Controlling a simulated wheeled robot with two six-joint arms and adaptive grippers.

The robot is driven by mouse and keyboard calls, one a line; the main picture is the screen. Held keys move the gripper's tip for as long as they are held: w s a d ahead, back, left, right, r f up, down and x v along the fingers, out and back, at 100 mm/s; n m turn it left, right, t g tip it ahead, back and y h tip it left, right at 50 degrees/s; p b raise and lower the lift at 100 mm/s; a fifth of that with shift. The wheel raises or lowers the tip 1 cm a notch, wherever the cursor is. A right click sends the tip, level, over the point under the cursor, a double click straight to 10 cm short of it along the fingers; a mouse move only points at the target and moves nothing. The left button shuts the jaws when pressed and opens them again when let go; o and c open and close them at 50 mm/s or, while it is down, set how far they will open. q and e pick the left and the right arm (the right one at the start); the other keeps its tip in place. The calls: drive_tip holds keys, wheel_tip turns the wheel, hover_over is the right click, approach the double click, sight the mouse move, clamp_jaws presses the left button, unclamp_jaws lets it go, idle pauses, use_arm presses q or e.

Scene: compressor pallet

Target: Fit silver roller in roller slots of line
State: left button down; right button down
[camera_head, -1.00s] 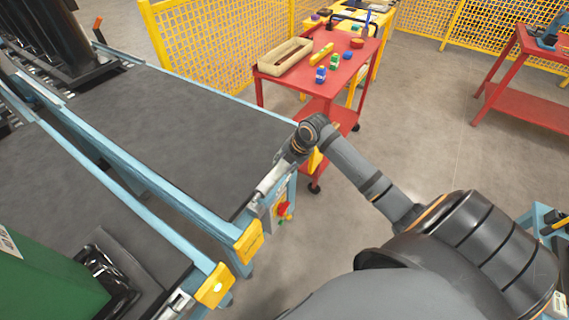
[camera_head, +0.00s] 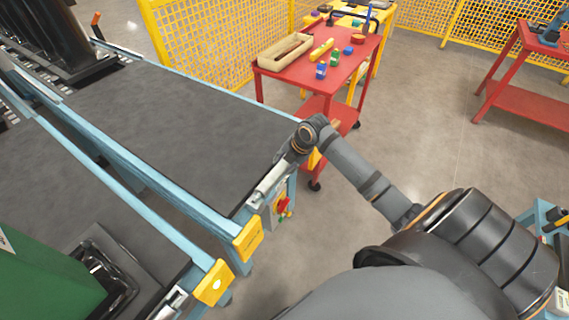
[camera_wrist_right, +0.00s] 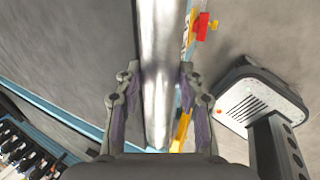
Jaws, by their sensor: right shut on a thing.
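The silver roller (camera_head: 268,182) is a bright metal cylinder at the open end of the line, whose dark belt (camera_head: 190,125) runs between blue rails. My right gripper (camera_head: 284,166) is at this end. In the right wrist view, the roller (camera_wrist_right: 160,70) runs lengthwise between the two fingers of my right gripper (camera_wrist_right: 158,88), which is shut on it. The roller lies close along the belt's end. The roller slots are hidden, and I cannot tell whether its ends sit in them. My left gripper is not in view.
Yellow end caps (camera_head: 248,236) and a control box with a red button (camera_head: 283,204) are near the roller. A second conveyor at lower left bears a green object (camera_head: 40,275). A red cart (camera_head: 300,75) stands beyond the line.

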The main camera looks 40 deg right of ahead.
drive_tip(key=shift+f+b, duration=0.8)
drive_tip(key=shift+f, duration=0.4)
drive_tip(key=c, duration=0.7)
unclamp_jaws()
drive_tip(key=shift+c, duration=0.2)
drive_tip(key=v, duration=1.2)
